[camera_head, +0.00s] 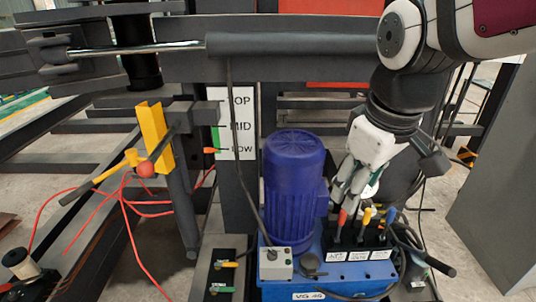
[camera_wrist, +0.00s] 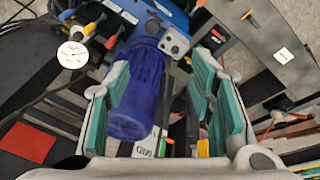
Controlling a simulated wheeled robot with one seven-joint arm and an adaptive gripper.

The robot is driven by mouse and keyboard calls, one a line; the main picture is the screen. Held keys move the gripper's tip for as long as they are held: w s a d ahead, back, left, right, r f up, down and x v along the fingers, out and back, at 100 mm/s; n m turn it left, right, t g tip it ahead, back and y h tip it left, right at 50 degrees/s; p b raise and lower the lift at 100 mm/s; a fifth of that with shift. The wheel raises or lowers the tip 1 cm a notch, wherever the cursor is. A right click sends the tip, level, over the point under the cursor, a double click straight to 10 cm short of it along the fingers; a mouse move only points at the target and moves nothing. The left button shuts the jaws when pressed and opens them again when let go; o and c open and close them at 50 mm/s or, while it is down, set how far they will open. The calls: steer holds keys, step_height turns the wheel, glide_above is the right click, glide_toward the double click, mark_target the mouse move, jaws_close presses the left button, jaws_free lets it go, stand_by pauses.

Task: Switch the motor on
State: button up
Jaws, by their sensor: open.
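The blue ribbed motor (camera_head: 295,190) stands upright on a blue power unit (camera_head: 335,272). In the wrist view the motor (camera_wrist: 137,95) lies between my fingers in the picture.
Red (camera_head: 342,218), yellow (camera_head: 367,216) and blue (camera_head: 391,214) levers stand close under my gripper. A round gauge (camera_wrist: 72,54) is near them. A black panel with small levers (camera_head: 222,277) lies left of the unit. A TOP/MID/LOW sign (camera_head: 242,127) stands behind.

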steer(key=w+a+f+n+g+b, duration=0.1)
steer(key=w+a+f+n+b, duration=0.25)
steer(key=w+f, duration=0.4)
steer(key=w+a+f+n+g+b, duration=0.1)
steer(key=w+a+f+n+b, duration=0.2)
steer(key=w+f+b, duration=0.4)
steer(key=n+g+b, duration=0.1)
steer(key=n+b, duration=0.4)
glide_above(272, 251)
step_height(272, 251, down, 17)
steer(key=shift+m, duration=0.25)
step_height(272, 251, down, 13)
steer(key=b, duration=0.4)
steer(key=shift+w+f+b, duration=0.1)
steer(key=shift+f+b, duration=0.05)
steer(key=shift+b, duration=0.15)
steer(key=c, duration=1.2)
